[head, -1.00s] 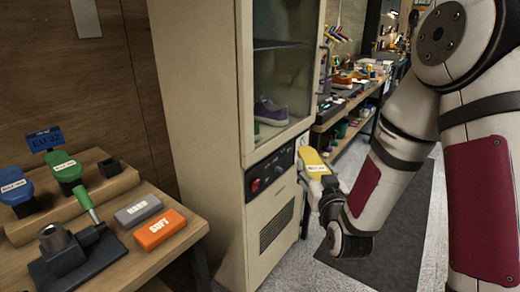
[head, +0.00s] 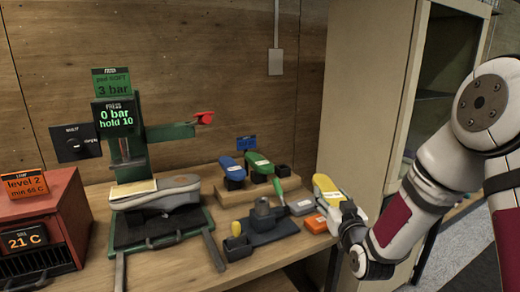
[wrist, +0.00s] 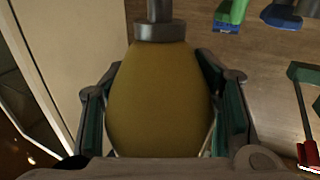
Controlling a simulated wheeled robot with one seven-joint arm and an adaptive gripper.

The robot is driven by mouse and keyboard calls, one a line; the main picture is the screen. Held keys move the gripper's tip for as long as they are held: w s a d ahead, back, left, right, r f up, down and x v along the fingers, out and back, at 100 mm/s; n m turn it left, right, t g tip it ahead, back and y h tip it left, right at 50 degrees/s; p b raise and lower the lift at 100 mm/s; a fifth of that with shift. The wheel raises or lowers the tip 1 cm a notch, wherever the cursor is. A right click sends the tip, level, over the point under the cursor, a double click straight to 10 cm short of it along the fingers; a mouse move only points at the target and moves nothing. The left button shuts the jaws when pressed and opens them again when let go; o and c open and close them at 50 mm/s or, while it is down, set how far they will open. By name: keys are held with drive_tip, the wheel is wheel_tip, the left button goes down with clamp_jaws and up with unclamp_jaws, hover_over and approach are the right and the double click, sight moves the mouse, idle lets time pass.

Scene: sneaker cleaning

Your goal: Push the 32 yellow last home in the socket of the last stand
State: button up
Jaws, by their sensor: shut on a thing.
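The yellow last (head: 327,188) is in my gripper (head: 347,215), to the right of the bench's things in the head view. In the wrist view my gripper (wrist: 165,120) is shut around the sides of the yellow last (wrist: 160,85), whose grey metal collar and post (wrist: 160,25) point to the top of the picture. The last looks clear of the bench. What seems to be the last stand, a dark base with a short grey upright socket (head: 262,207), is on the bench to the left of my gripper. The socket's inside is not visible.
A wooden rack (head: 240,203) holds a blue last (head: 232,167) and a green last (head: 259,162), with an empty dark holder (head: 284,171) at its right. An orange block (head: 314,224) lies near my gripper. A press with a shoe (head: 160,195) and a red heater (head: 42,225) are further left.

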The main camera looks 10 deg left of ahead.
drive_tip(key=a+r+n+g+y+p, duration=0.1)
drive_tip(key=a+r+y+p, duration=0.1)
drive_tip(key=a, duration=0.4)
drive_tip(key=w+a+r+n+y+p, duration=0.1)
drive_tip(key=a+r+n+y+p, duration=0.1)
drive_tip(key=a+r+p, duration=0.2)
drive_tip(key=a+r+n+g+y+p, duration=0.1)
drive_tip(key=a+r+p, duration=0.3)
drive_tip(key=a, duration=0.4)
drive_tip(key=shift+w+a+g+y+p, duration=0.3)
drive_tip(key=shift+y+p, duration=0.2)
drive_tip(key=shift+y, duration=0.1)
drive_tip(key=shift+s, duration=0.1)
drive_tip(key=shift+f+b, duration=1.15)
drive_tip(key=shift+f, duration=1.8)
drive_tip(key=shift+f+b, duration=1.2)
drive_tip(key=shift+f, duration=1.1)
drive_tip(key=o, duration=1.6)
drive_tip(key=shift+o, duration=0.2)
drive_tip(key=shift+d+f, duration=0.1)
